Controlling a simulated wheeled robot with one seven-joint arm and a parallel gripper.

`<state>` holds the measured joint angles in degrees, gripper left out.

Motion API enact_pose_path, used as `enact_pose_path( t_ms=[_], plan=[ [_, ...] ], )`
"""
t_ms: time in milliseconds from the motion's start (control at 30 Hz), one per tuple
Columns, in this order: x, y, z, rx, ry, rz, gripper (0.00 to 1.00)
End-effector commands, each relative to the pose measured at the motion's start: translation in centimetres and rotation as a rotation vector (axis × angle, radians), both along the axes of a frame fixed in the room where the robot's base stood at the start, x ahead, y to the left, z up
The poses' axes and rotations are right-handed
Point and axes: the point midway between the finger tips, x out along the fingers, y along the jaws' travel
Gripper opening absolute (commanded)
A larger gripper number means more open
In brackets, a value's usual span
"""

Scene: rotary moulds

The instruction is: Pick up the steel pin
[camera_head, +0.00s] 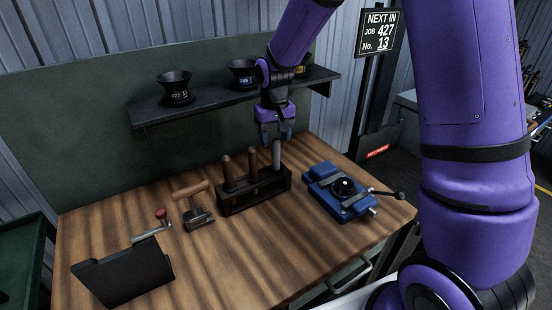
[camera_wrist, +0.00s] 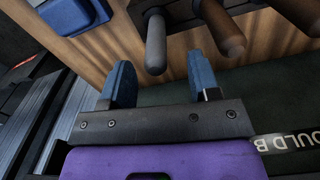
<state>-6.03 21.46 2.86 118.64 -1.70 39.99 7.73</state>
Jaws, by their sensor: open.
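The steel pin (camera_head: 276,157) is a plain grey rod standing upright at the right end of a dark rack (camera_head: 256,197) on the wooden bench. In the wrist view the pin (camera_wrist: 155,42) shows from above, its rounded top lying between my fingers in the picture. My gripper (camera_head: 277,137) is open with blue fingertips and hangs just above the pin, pointing down. In the wrist view my gripper (camera_wrist: 160,70) shows a gap on both sides of the pin, with no visible contact. The pin's lower end is hidden in the rack.
Two wooden handles (camera_head: 227,172) stand in the same rack, left of the pin. A blue vise (camera_head: 340,190) with a lever is to the right. A wooden-handled tool (camera_head: 193,200) and a black holder (camera_head: 125,272) are left. A shelf (camera_head: 215,103) with black cups is behind.

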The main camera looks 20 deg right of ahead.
Motion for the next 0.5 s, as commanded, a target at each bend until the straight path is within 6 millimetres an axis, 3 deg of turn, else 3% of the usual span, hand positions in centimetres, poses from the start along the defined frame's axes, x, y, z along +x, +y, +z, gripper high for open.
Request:
enact_pose_path(
  t_ms=[500],
  plan=[
    [0.3, -0.6, -5.2, 0.0, 0.0, -0.001, 0.56]
  ],
)
